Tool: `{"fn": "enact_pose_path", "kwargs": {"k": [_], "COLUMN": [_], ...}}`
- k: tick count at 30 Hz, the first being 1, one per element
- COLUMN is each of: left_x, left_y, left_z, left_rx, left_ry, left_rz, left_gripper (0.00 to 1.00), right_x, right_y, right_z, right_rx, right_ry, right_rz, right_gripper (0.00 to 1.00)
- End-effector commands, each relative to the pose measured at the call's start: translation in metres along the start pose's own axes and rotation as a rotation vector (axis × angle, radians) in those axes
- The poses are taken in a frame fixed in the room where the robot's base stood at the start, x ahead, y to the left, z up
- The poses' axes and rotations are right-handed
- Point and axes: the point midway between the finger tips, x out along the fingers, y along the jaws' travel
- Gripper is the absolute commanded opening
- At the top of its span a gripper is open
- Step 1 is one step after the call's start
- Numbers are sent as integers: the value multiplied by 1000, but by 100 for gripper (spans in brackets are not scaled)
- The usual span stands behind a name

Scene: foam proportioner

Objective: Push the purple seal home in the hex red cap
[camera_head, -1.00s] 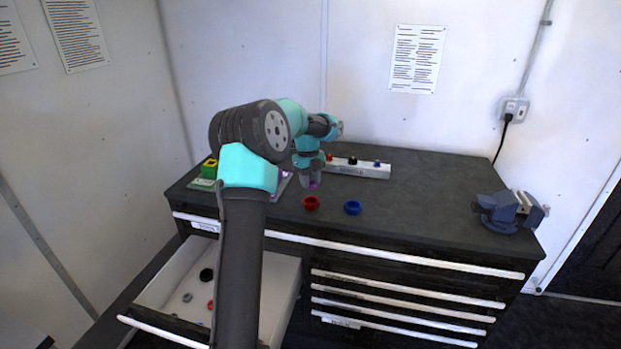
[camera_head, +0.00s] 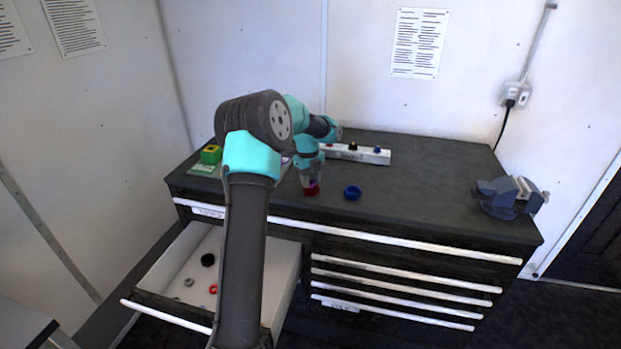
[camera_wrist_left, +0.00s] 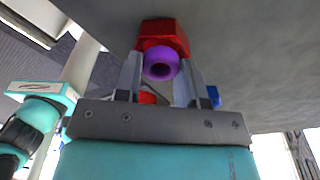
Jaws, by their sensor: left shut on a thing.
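The hex red cap (camera_head: 312,190) stands near the front edge of the bench top. In the left wrist view the red cap (camera_wrist_left: 162,33) has flat hex sides. The purple seal (camera_wrist_left: 160,64) is a thick ring between the fingers of my left gripper (camera_wrist_left: 160,76). The seal appears against the cap; I cannot tell how deep it sits. In the head view my left gripper (camera_head: 310,181) points down right over the cap, shut on the seal, which is mostly hidden there. My right gripper is not in view.
A blue cap (camera_head: 352,193) stands just right of the red one. Behind is a white rail (camera_head: 372,157) with fittings. A blue vise (camera_head: 497,197) is at the right. An open drawer (camera_head: 283,280) with small parts juts out at front left. The bench's middle right is clear.

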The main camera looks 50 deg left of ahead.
Motion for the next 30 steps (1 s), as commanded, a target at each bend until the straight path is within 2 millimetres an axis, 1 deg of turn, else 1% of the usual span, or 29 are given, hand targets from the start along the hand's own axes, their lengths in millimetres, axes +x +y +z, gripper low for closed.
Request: {"fn": "enact_pose_path", "kwargs": {"k": [23, 24, 30], "left_x": [0, 0, 0], "left_y": [0, 0, 0], "left_z": [-1, -1, -1], "left_rx": [0, 0, 0], "left_ry": [0, 0, 0], "left_rz": [0, 0, 0], "left_gripper": [11, 40, 59], "right_x": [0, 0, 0], "right_y": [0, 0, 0], "right_z": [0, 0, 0], "right_rx": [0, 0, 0], "right_ry": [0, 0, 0], "right_rz": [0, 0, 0], "right_gripper": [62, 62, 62]}}
